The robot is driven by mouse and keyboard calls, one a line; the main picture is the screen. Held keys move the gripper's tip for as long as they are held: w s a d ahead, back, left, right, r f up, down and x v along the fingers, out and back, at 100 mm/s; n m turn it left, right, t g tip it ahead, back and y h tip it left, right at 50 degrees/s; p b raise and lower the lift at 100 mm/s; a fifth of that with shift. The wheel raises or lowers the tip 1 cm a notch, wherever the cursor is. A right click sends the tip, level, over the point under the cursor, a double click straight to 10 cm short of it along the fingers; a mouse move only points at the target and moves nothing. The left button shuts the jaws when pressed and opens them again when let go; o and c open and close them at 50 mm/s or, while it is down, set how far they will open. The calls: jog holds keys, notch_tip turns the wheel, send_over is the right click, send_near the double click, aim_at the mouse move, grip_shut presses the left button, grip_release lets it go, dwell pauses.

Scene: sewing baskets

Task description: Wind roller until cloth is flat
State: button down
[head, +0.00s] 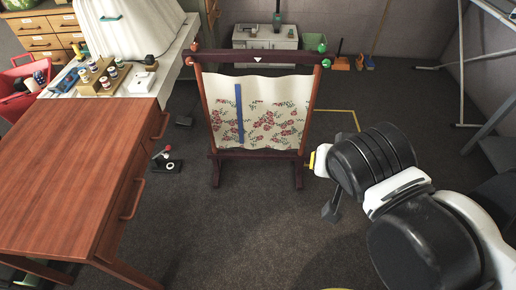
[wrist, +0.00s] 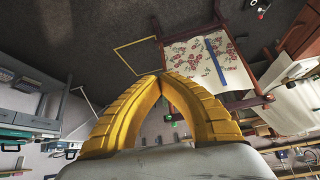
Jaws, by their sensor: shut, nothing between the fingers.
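A floral cream cloth (head: 262,105) hangs in a dark wooden stand with reddish side posts; it also shows in the wrist view (wrist: 192,55). Its upper and lower edges look wavy, and a blue strip (head: 240,112) runs down its left part. A dark top bar (head: 235,58) carries a white triangle mark. Green knobs (head: 323,48) sit at its right end. My gripper (wrist: 163,76) is shut and empty, its yellow fingertips touching each other. In the head view, a yellow finger (head: 317,160) shows just right of the stand's lower right side; contact cannot be told.
A small dark device with a lever (head: 163,163) lies on the floor between desk and stand. A yellow outline (head: 345,110) marks the floor behind. Grey floor in front is clear.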

jog(key=shift+w+a+m, duration=0.15)
jog(key=shift+a+m, duration=0.15)
jog(key=shift+a, duration=1.4)
jog(key=c, duration=2.2)
grip_release()
jog(key=o, duration=0.9)
jog(key=shift+o, duration=0.2)
notch_tip(320, 180, up, 6)
jog(key=p, duration=0.6)
jog(key=shift+d, duration=0.1)
